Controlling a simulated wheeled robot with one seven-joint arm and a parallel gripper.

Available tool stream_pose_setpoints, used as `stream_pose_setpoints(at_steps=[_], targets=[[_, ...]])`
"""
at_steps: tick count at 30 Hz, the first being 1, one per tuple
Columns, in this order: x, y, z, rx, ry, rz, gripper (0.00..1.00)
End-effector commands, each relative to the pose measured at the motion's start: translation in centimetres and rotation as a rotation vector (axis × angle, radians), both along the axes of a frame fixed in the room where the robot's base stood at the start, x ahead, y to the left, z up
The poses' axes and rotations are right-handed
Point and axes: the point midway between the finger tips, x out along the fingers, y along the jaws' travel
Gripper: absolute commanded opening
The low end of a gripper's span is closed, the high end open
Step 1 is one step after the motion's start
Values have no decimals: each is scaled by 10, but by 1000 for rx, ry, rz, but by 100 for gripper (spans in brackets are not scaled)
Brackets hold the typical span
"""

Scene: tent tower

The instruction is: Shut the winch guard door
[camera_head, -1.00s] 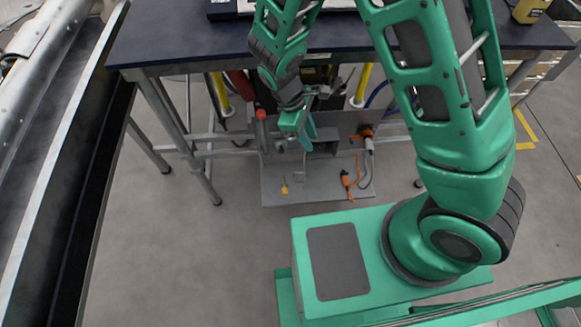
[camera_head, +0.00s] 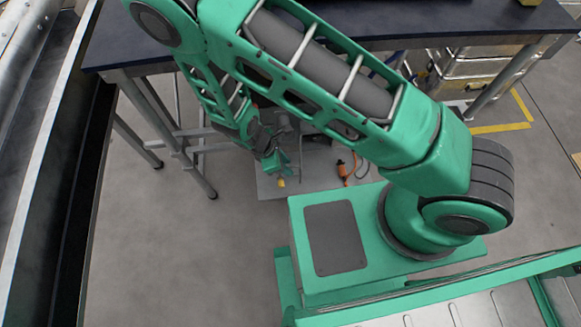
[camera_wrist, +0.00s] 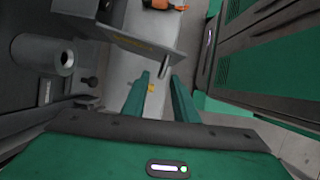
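A grey flat panel with a faint yellowish marking, apparently the winch guard door (camera_wrist: 128,36), juts across the upper middle of the wrist view. It stands out at an angle from the dark grey housing (camera_wrist: 30,95) on the left. My gripper (camera_wrist: 161,76) is open, its two green fingers apart with nothing held between them. The fingertips are just below the panel's lower edge in the picture; I cannot tell whether they touch it. In the head view my gripper (camera_head: 280,168) is low over the grey base plate (camera_head: 312,180), and my arm hides most of the winch and door.
An orange fitting (camera_head: 344,172) sits on the plate and shows in the wrist view (camera_wrist: 163,5). A small yellow tag (camera_wrist: 151,87) lies beyond the fingers. The dark-topped table (camera_head: 130,45) stands over the plate, its legs at the left. Open floor (camera_head: 165,245) lies at the front left.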

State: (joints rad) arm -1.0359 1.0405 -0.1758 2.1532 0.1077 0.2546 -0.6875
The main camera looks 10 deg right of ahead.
Motion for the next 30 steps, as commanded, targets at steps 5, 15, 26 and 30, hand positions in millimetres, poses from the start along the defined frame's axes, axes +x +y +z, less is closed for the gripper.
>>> stream_pose_setpoints(at_steps=[5, 15, 26, 30], targets=[[0, -9, -25, 0, 0, 1, 26], [1, -16, -42, 1, -1, 1, 26], [1, -16, -42, 1, -1, 0, 0], [1, -17, -42, 1, -1, 0, 0]])
